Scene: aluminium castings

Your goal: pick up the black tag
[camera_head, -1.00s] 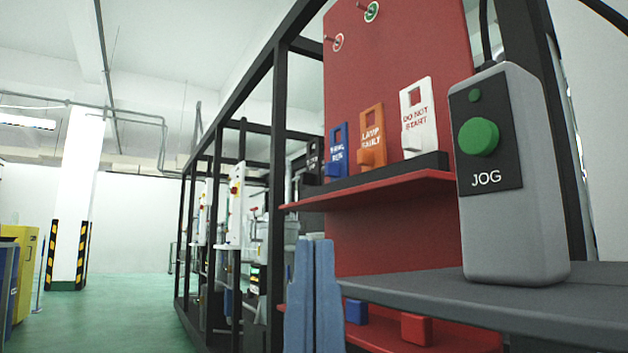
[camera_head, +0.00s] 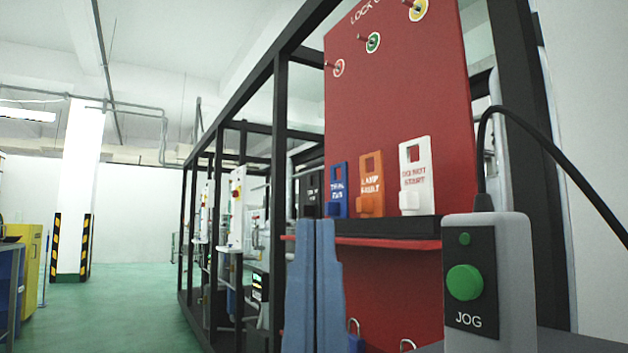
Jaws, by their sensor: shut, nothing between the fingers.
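The black tag (camera_head: 310,184) stands upright at the left end of a row of tags on the red board's shelf, with a slot near its top and small pale lettering. My gripper (camera_head: 315,222), two blue-grey fingers pointing up, is shut and empty. Its tips show just below the black tag in the picture and cover the area under it. I cannot tell how far in front of the tag they are.
Blue (camera_head: 338,189), orange (camera_head: 371,184) and white (camera_head: 415,176) tags stand right of the black one. The red board (camera_head: 400,90) has pegs above. A grey JOG box (camera_head: 512,280) with a cable stands at right front. Black frame posts (camera_head: 278,130) rise at left.

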